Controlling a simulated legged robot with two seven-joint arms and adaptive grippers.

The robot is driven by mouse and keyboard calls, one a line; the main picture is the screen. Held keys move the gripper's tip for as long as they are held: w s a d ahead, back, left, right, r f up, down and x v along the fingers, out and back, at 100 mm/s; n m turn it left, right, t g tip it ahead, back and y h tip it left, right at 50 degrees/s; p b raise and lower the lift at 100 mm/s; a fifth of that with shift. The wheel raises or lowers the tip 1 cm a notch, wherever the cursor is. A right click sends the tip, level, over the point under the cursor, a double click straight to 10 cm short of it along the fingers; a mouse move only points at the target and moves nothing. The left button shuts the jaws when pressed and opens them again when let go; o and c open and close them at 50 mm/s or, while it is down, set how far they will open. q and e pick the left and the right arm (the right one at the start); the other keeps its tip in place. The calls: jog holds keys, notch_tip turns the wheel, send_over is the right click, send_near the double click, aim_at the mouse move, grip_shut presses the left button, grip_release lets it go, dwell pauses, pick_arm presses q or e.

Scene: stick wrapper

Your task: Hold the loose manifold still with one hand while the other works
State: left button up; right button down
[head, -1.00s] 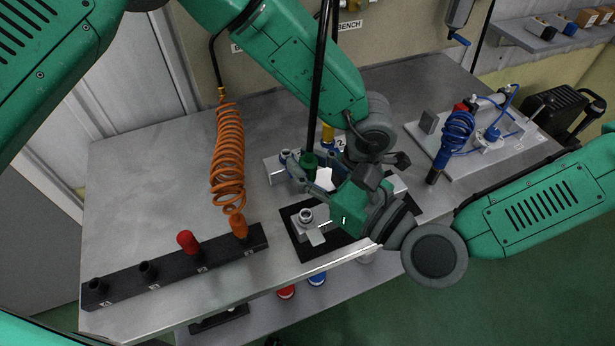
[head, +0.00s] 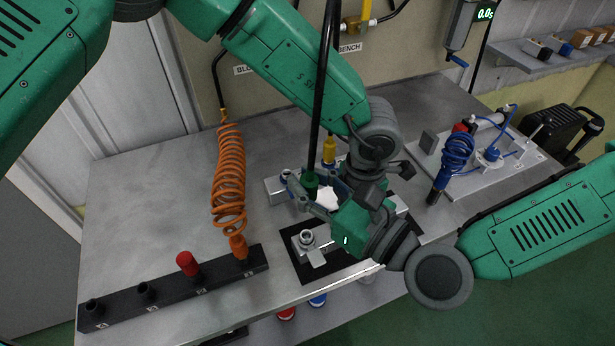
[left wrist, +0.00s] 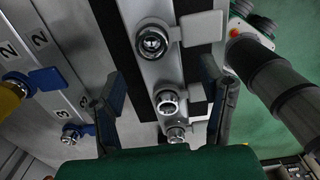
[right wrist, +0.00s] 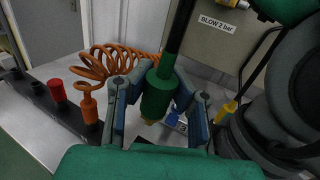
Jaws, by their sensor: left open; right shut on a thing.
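The grey loose manifold (head: 307,240) lies on a black mat (head: 345,262); one port shows in the head view, and the rest is mostly hidden by my right gripper. The left wrist view shows its row of round ports (left wrist: 168,100). My left gripper (left wrist: 163,78) is open, a finger on each side of the manifold; I cannot tell whether they touch it. My right gripper (right wrist: 158,95) is shut on the green connector (right wrist: 157,100) at the end of a black hose. That connector (head: 310,181) is near the mat's far edge in the head view.
A numbered rail (left wrist: 50,60) carries a yellow plug (head: 329,150). An orange coiled hose (head: 229,180) joins a black rack (head: 170,290) with a red cap (head: 187,263). A plate with blue tubing (head: 458,155) stands right.

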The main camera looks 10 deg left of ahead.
aim_at(306, 176)
jog(key=shift+r, duration=0.15)
notch_tip(306, 176, up, 9)
jog(key=p, duration=0.9)
jog(key=shift+r+p, duration=0.2)
jog(key=shift+p, duration=0.2)
pick_arm(q)
notch_tip(306, 176, up, 18)
jog(key=shift+f, duration=0.1)
pick_arm(e)
jog(key=shift+f, duration=0.1)
